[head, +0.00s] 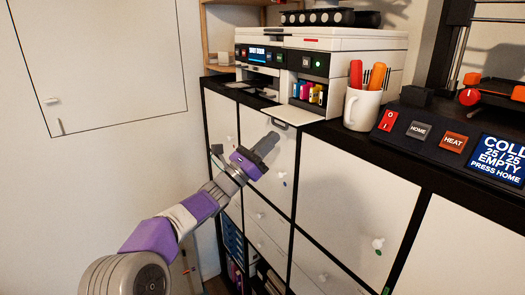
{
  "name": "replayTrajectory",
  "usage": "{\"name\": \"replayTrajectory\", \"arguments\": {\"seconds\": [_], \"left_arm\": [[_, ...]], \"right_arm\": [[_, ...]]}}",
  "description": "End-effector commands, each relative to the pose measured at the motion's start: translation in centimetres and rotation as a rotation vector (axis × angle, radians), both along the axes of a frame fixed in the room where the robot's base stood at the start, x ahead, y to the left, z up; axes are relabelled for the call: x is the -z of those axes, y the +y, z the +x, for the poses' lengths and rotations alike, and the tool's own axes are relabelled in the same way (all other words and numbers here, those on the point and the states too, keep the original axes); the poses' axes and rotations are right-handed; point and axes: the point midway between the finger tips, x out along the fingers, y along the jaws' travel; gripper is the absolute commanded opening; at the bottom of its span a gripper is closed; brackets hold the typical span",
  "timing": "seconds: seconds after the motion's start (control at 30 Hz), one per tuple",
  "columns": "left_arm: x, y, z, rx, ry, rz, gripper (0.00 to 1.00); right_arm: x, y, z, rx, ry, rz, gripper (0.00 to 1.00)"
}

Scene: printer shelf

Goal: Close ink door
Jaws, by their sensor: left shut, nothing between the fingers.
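The white printer (330,42) stands on the black-edged shelf unit. Its ink bay is exposed, with several coloured ink cartridges (308,92) showing inside. The ink door (290,113) is a white flap folded down in front of the bay, jutting past the shelf's front edge, with a dark grip at its outer edge. My left gripper (268,142) is shut and empty. In the picture it is just below and left of the door's outer edge, in front of the cabinet; I cannot tell if they touch. My right gripper is not in view.
A white mug (362,108) with orange and dark pens stands right of the bay. A control panel (435,134) with buttons and a blue display is farther right. White cabinet doors (355,195) with knobs are below. The floor at left is free.

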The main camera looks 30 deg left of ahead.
Motion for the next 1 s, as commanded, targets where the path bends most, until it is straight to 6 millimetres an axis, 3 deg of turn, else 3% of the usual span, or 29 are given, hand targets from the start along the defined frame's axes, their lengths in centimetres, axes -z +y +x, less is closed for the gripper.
{"name": "replayTrajectory", "arguments": {"seconds": [0.1,1.0], "left_arm": [[-0.8,0.0,0.2,0.001,0.0,-0.001,0.0],[-1.9,0.1,-0.1,0.0,0.073,0.03,0.0]], "right_arm": [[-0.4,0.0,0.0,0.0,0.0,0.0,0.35],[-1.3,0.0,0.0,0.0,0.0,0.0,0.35]]}}
